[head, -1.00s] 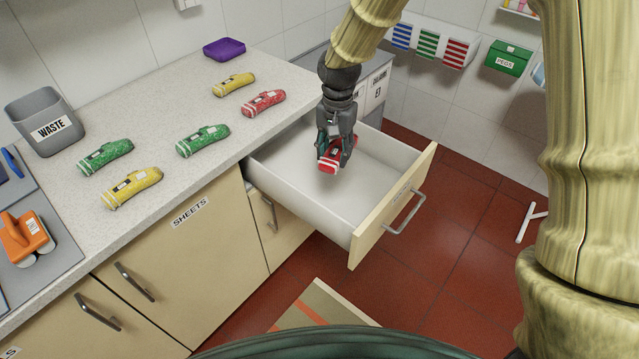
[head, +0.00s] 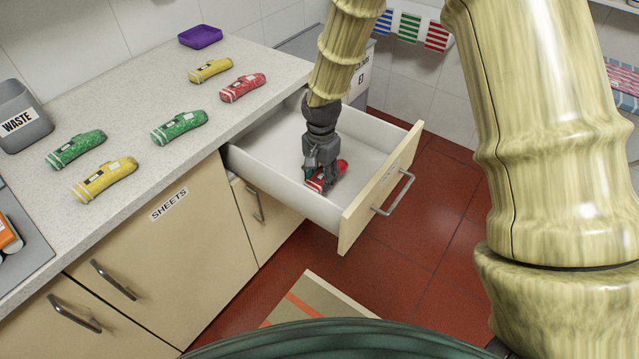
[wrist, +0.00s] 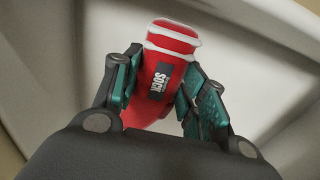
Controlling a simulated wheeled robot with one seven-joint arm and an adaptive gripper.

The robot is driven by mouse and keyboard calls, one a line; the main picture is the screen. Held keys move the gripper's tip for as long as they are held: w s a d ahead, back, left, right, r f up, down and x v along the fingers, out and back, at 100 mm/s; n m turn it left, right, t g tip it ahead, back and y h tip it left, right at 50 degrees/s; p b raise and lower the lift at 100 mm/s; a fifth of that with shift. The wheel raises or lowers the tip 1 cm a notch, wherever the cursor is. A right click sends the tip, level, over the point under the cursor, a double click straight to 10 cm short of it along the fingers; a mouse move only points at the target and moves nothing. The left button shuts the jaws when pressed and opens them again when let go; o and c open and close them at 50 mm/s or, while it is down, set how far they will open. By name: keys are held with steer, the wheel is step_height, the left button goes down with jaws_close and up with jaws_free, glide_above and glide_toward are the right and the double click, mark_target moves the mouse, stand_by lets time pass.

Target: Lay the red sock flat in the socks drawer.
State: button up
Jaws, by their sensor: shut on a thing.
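The red sock (head: 326,180) has white bands and a dark label. My gripper (head: 322,176) is shut on it, low inside the open white drawer (head: 375,160). In the wrist view the red sock (wrist: 158,85) lies between the two finger pads, its white-banded end pointing away from the palm. The fingers hide part of its sides, and I cannot tell whether it touches the drawer floor.
On the counter (head: 135,105) lie another red sock (head: 243,88), two yellow ones and two green ones. A purple tray (head: 200,37) stands at the back and a grey waste bin (head: 22,118) at the left. The drawer has bare floor around the held sock.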

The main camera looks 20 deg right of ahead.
mark_target(321, 177)
steer(key=shift+f, duration=2.1)
steer(key=shift+f, duration=0.1)
steer(key=o, duration=0.9)
steer(key=shift+c, duration=0.2)
step_height(321, 177, up, 12)
steer(key=shift+r+b, duration=0.15)
steer(key=shift+b, duration=0.25)
